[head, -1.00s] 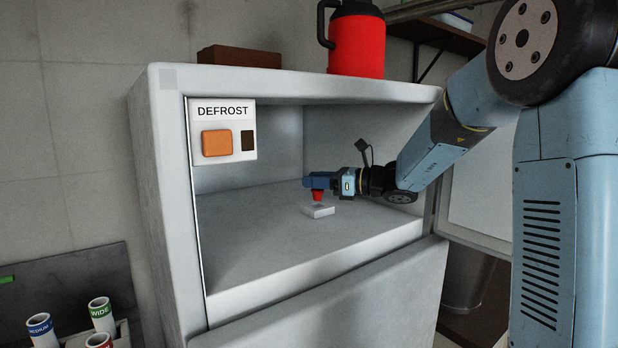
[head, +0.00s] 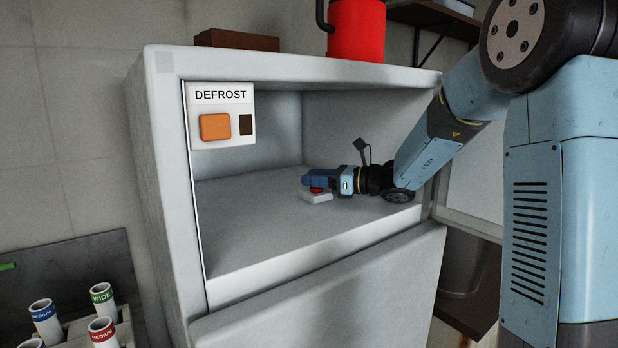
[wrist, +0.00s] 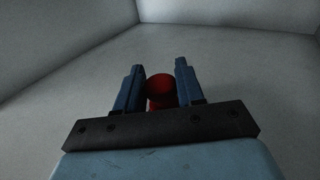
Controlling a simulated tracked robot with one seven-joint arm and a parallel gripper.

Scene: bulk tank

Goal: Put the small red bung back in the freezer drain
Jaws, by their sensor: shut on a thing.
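The small red bung (wrist: 160,88) is between the two blue fingers of my gripper (wrist: 160,82) in the wrist view. In the head view my gripper (head: 312,182) is inside the freezer (head: 250,235), low over a small white block-like drain fitting (head: 316,197) on the freezer floor. Only a sliver of the red bung (head: 316,189) shows between the fingers and the fitting. The bung's lower end is hidden, so I cannot tell how deep it sits in the fitting.
A panel marked DEFROST (head: 222,116) with an orange button is at the freezer's upper left. A red flask (head: 357,32) and a brown box (head: 237,41) stand on top. Labelled tubes (head: 103,298) stand at lower left. The freezer floor around the fitting is clear.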

